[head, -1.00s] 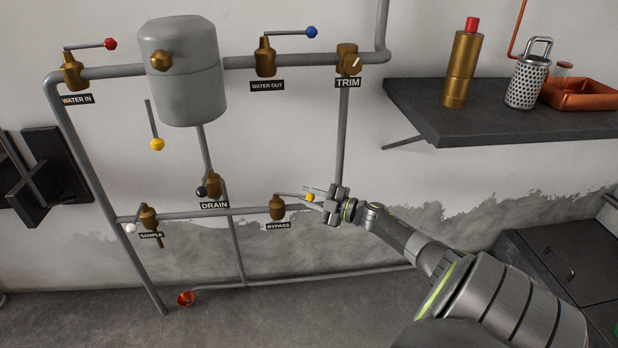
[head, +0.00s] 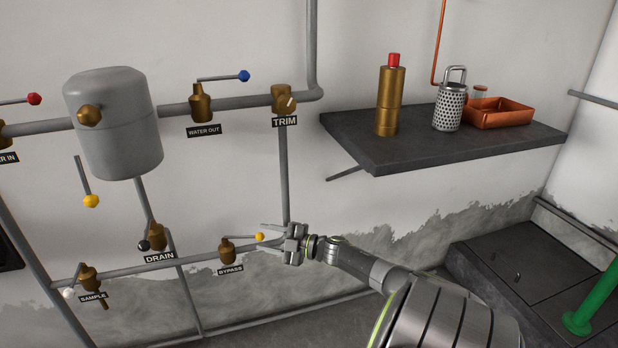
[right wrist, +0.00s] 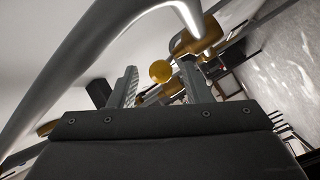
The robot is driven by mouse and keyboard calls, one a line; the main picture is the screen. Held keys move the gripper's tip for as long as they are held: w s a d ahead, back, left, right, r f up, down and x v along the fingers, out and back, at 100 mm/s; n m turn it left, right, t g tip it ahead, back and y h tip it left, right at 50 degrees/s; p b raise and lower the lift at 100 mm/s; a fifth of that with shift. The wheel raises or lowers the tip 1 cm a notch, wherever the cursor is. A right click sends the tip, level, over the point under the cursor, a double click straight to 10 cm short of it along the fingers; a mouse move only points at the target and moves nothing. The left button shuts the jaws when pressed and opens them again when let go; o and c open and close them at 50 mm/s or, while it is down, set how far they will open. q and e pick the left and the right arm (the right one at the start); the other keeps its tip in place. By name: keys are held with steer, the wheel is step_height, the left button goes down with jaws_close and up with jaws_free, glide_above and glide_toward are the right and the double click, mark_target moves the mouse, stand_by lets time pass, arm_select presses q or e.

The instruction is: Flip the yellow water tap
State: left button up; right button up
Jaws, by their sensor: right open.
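The yellow-knobbed tap is the brass bypass valve (head: 228,251) on the lower pipe, above the BYPASS label. Its lever points right and ends in a yellow ball knob (head: 260,237). My right gripper (head: 270,237) is open, its fingers pointing left at the knob. In the right wrist view the yellow knob (right wrist: 161,71) shows between the two open fingers (right wrist: 160,85); I cannot tell if they touch it. My left gripper is not in view.
A vertical pipe (head: 284,170) runs close above my right gripper. The drain valve (head: 157,237) and sample valve (head: 88,278) are to the left. A dark shelf (head: 450,150) at the upper right holds a brass bottle (head: 390,100), a perforated canister (head: 450,107) and a copper tray (head: 500,113).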

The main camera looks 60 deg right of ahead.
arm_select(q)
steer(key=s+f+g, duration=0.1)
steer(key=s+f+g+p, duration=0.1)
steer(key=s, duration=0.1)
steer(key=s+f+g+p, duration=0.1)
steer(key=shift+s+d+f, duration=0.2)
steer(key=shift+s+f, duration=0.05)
arm_select(e)
steer(key=v, duration=1.4)
steer(key=shift+s, duration=0.4)
steer(key=shift+d+r, duration=0.1)
steer(key=shift+d, duration=0.05)
